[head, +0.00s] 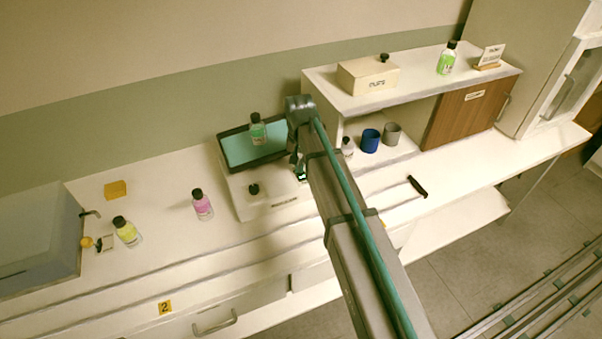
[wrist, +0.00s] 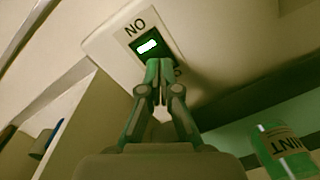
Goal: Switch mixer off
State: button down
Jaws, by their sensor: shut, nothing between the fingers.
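The mixer (head: 262,207) is a white box on the counter with a dark-rimmed teal platform (head: 238,150) and a black knob (head: 254,189). A green bottle (head: 257,130) stands on the platform; its MINT label shows in the wrist view (wrist: 285,150). In the wrist view, the mixer's panel has a dark switch plate (wrist: 148,38) with a lit pale green window (wrist: 147,46) and lettering that looks like NO or an inverted ON. My gripper (wrist: 158,66) is shut and empty, its tips at the plate's lower edge; I cannot tell whether they touch. In the head view my arm partly hides this area.
A pink bottle (head: 202,205) and a yellow bottle (head: 127,231) stand left of the mixer. A shelf unit (head: 350,103) stands to the right, with a blue cup (head: 370,141) and a grey cup (head: 392,133) in it. The counter between pink bottle and mixer is clear.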

jog(key=shift+f, duration=0.25)
jog(key=shift+r, duration=0.1)
jog(key=shift+r+p, duration=2.3)
jog(key=shift+r, duration=1.15)
